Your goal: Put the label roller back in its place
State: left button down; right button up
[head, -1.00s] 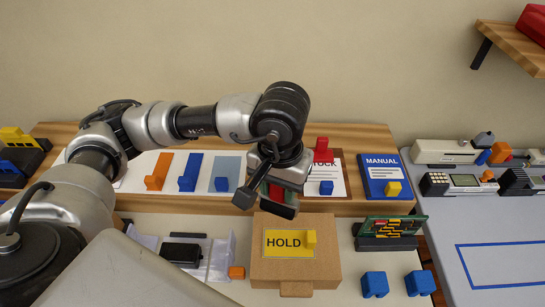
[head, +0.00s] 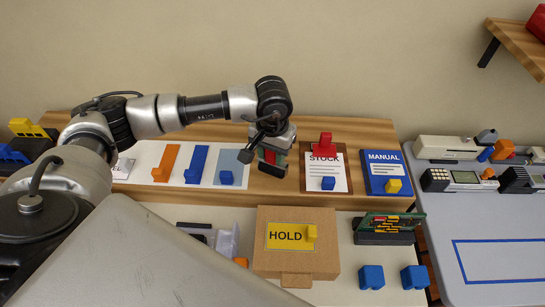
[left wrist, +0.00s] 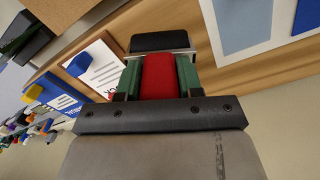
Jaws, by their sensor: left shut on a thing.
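My left gripper (head: 271,168) is shut on the label roller (left wrist: 159,76), whose red handle sits between the green-padded fingers in the left wrist view. A black part with a pale metal edge shows beyond the red handle. In the head view, the gripper is over the wooden shelf, between the blue-grey strip (head: 231,166) and the STOCK clipboard (head: 310,178). Most of the roller is hidden by the gripper there, and I cannot tell whether it touches the shelf. My right gripper is not in view.
Orange (head: 165,161) and blue (head: 196,162) strips lie left of the gripper on a white sheet. A red clip (head: 325,143) stands on the STOCK clipboard, beside the blue MANUAL (head: 379,163). The HOLD box (head: 270,267) and a green circuit board (head: 391,222) are in front.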

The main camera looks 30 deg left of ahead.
aim_at(272, 161)
pick_arm(q)
notch_tip(272, 161, down, 2)
jog(key=shift+f+p, duration=0.2)
jog(key=shift+p, duration=0.25)
jog(key=shift+f, duration=0.55)
jog(key=c, duration=1.2)
grip_release()
jog(key=o, duration=0.5)
jog(key=shift+c, duration=0.2)
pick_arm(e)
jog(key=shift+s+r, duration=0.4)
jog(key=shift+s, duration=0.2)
